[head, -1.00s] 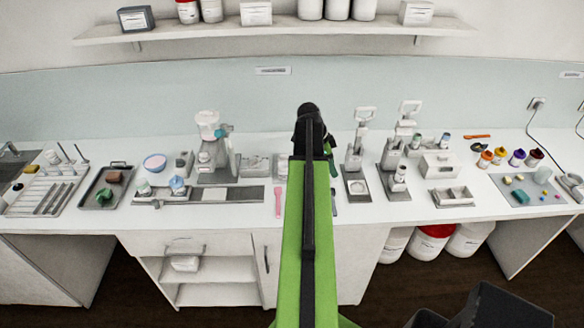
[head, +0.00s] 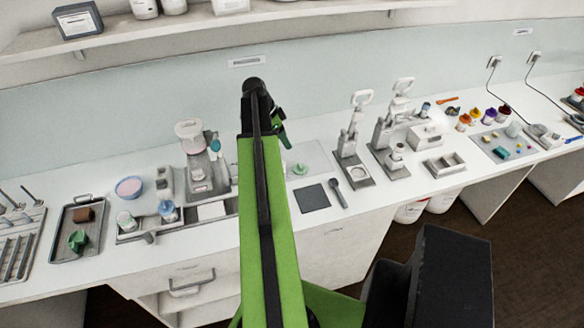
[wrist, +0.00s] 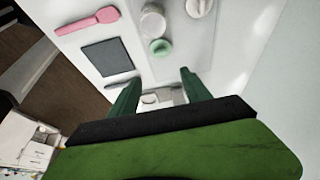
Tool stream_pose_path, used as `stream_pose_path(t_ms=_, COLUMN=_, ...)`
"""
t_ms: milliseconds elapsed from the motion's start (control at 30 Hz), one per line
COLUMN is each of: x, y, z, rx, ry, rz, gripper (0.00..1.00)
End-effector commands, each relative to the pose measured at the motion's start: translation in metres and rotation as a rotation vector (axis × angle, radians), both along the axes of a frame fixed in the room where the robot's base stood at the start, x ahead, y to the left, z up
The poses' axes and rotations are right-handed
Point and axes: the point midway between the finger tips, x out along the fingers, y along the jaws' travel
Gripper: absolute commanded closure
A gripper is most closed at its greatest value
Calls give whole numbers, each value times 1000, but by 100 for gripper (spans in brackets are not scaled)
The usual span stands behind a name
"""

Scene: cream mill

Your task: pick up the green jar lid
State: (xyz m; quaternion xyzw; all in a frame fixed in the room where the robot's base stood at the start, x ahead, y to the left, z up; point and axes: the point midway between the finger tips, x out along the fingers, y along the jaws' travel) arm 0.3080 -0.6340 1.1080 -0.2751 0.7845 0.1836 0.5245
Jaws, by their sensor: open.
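The green jar lid (head: 300,169) lies on a pale mat on the white counter, just right of my arm in the head view. In the wrist view the round green lid (wrist: 160,47) lies beyond the fingertips, with a small white round jar close beside it. My gripper (wrist: 158,80) is open, its two green fingers apart and the lid not between them. In the head view my arm hides most of the gripper (head: 279,125); only a green part shows, above and left of the lid.
A white grinder-like machine (head: 195,160) stands left of my arm. A pink spoon (wrist: 85,22) shows in the wrist view.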

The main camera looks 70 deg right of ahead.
Motion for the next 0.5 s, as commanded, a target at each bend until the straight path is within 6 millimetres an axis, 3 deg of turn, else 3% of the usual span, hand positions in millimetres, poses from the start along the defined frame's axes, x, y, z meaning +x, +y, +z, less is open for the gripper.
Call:
stream_pose_path(t_ms=167, x=-2, y=-3, z=-25, rx=0, ry=0, rz=4, gripper=44)
stream_pose_path(t_ms=500, x=-21, y=-20, z=-95, rx=0, ry=0, rz=8, gripper=44)
